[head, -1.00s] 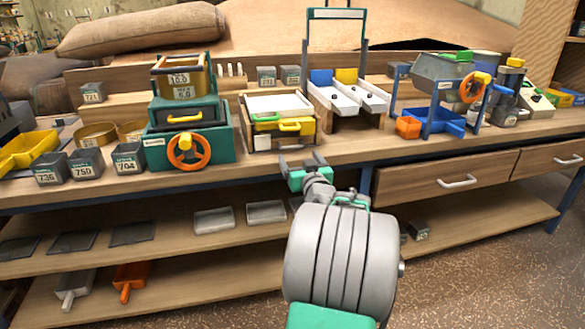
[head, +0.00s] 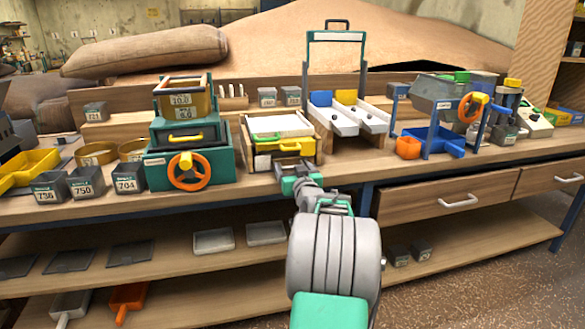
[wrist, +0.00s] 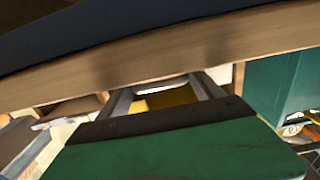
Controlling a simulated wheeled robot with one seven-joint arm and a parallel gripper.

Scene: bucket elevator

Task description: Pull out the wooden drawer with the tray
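A small wooden box (head: 309,148) with a white top stands on the workbench. Its front has a yellow panel with a yellow handle (head: 290,145) and a green handle (head: 264,137) at the upper left. My gripper (head: 294,168) is just in front of and below the yellow handle, near the bench's front edge. In the wrist view its two fingers (wrist: 164,92) are apart, with a yellow surface (wrist: 170,97) beyond and between them. I cannot tell whether a finger touches the box. A tray inside the box cannot be made out.
A green box with an orange handwheel (head: 189,171) stands close on the left. A stand with white chutes (head: 345,122) is on the right. The bench edge (wrist: 150,62) crosses the wrist view. Two wooden drawers with white handles (head: 459,202) sit under the bench at right.

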